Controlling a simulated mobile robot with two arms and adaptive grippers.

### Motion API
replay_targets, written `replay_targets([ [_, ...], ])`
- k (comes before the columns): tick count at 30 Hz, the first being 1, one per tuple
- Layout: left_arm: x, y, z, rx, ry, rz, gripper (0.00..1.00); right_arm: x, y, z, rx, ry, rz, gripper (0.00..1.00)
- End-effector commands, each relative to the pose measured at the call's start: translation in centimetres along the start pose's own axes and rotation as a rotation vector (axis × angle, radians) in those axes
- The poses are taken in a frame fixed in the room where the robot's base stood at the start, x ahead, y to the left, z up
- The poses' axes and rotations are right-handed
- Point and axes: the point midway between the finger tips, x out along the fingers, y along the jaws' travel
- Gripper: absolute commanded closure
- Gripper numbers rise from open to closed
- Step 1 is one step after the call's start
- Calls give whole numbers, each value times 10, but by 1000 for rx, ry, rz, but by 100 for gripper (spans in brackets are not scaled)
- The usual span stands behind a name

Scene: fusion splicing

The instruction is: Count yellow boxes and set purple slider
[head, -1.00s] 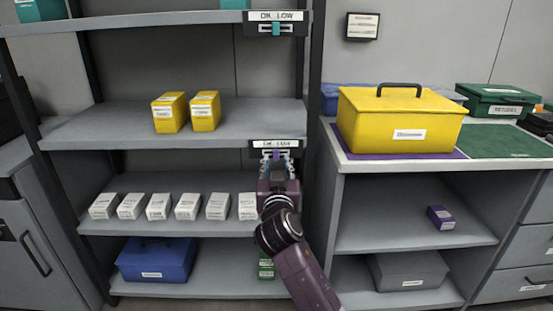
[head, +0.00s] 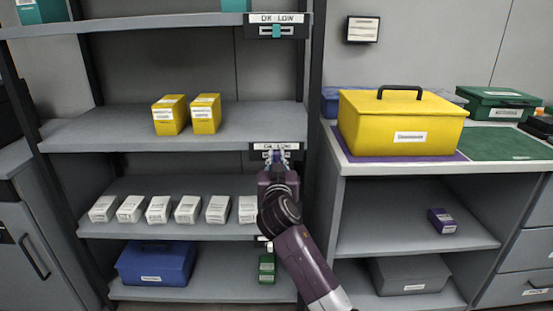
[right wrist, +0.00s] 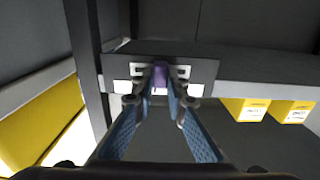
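Two yellow boxes (head: 169,118) stand side by side on the middle shelf (head: 90,132). They also show at the right of the right wrist view (right wrist: 245,109). The purple slider (right wrist: 160,75) is near the middle of its label plate (head: 290,146) on that shelf's front edge. My right gripper (head: 276,156) is at the plate. In the right wrist view its fingertips (right wrist: 160,85) are close together on either side of the slider and appear shut on it. The fingers hide most of the slider in the head view. My left gripper is not in view.
A teal slider (head: 276,31) sits on the upper shelf's plate. White boxes (head: 159,211) line the lower shelf, with a blue case (head: 156,263) and green box (head: 267,269) below. A large yellow case (head: 402,125) stands on the right counter, above a small purple box (head: 442,221).

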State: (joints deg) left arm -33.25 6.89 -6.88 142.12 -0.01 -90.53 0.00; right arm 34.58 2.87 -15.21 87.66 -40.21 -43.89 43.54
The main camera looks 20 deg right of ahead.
Motion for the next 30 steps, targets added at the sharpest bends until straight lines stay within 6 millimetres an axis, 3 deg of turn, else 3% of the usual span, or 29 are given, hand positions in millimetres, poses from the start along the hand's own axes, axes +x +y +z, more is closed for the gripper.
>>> replay_targets([
  [10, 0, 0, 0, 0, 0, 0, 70, 0, 0, 0, 0, -1, 0, 100],
  [18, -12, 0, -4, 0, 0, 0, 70, 0, 27, 0, -1, -2, 1, 100],
  [25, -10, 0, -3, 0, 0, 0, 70, 0, 28, 2, -2, -2, 4, 100],
  [26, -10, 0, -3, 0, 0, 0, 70, 0, 28, 2, -2, -2, 4, 85],
  [30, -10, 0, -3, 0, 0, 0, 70, 0, 28, 1, -2, -2, 3, 70],
])
